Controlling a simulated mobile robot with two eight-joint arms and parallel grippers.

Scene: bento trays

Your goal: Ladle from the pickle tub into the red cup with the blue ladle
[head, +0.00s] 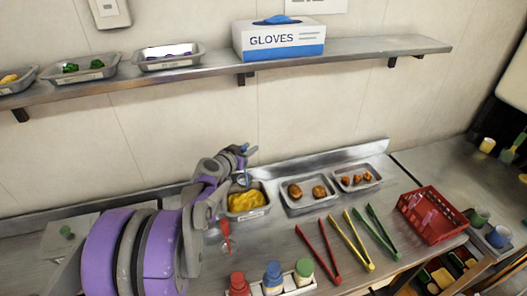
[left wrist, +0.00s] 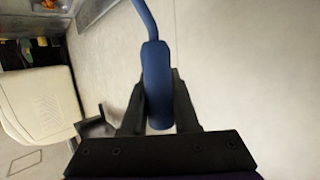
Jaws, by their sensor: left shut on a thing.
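The blue ladle (left wrist: 156,75) has its handle upright between the fingers of my left gripper (left wrist: 157,92), which is shut on it in the left wrist view. In the head view my left gripper (head: 246,151) is above and behind a metal tub of yellow food (head: 246,200), which looks like the pickle tub. The ladle's lower part hangs near the tub's back edge; whether its bowl touches the food I cannot tell. I cannot make out a red cup for sure. A red-handled utensil (head: 225,233) lies in front of the tub, partly beside my arm. My right gripper is not in view.
Two metal trays with brown food (head: 309,208) (head: 357,189) stand right of the tub. Red, yellow and green tongs (head: 318,251) lie in front. Bottles with coloured caps (head: 272,276) stand at the front edge. A red basket (head: 432,218) is at right. A shelf (head: 210,65) runs above.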

